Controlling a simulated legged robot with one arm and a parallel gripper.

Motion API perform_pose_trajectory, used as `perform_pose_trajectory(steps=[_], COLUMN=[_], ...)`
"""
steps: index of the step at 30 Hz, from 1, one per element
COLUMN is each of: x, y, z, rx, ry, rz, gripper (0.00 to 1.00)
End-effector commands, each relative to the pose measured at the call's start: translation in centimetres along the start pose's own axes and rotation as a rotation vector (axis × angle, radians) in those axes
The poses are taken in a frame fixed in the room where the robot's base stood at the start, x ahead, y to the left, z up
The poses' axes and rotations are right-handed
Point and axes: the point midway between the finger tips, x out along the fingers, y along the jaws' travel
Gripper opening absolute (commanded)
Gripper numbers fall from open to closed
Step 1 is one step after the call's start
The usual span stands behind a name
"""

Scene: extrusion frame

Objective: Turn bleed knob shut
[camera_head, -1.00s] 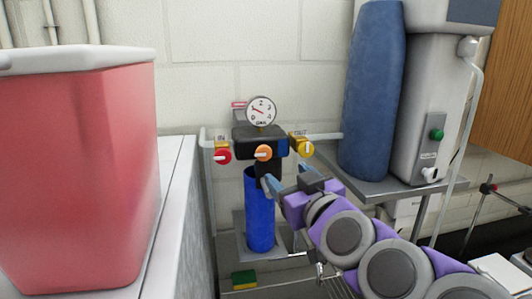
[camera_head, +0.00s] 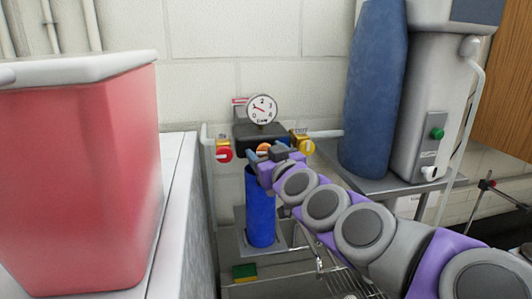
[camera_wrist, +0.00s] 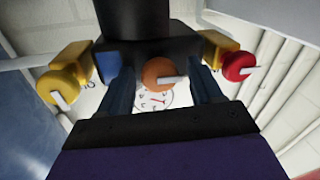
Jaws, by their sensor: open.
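An orange knob (camera_head: 263,147) with a pale bar sits at the middle front of a dark filter head (camera_head: 246,132), between a red knob (camera_head: 224,151) and a yellow knob (camera_head: 306,147). No label reading bleed is legible; signs over the outer knobs seem to read IN and OUT. My gripper (camera_head: 262,157) is open right at the orange knob and partly covers it.
A gauge (camera_head: 262,109) stands on the filter head, above a blue bowl (camera_head: 260,212). A red bin (camera_head: 80,170) on a counter fills the left. A blue tank (camera_head: 372,90) and grey unit (camera_head: 425,110) stand on a shelf at right. A sponge (camera_head: 244,273) lies below.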

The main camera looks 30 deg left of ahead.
Motion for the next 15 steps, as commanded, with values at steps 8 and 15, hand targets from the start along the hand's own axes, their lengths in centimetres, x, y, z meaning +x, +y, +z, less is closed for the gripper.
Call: perform_pose_trajectory(steps=[8, 15], x=[0.03, 0.05], y=[0.01, -0.02], z=[0.00, 0.01], rx=[0.000, 0.000], ry=[0.000, 0.000], rz=[0.000, -0.001], gripper=[0.63, 0.40])
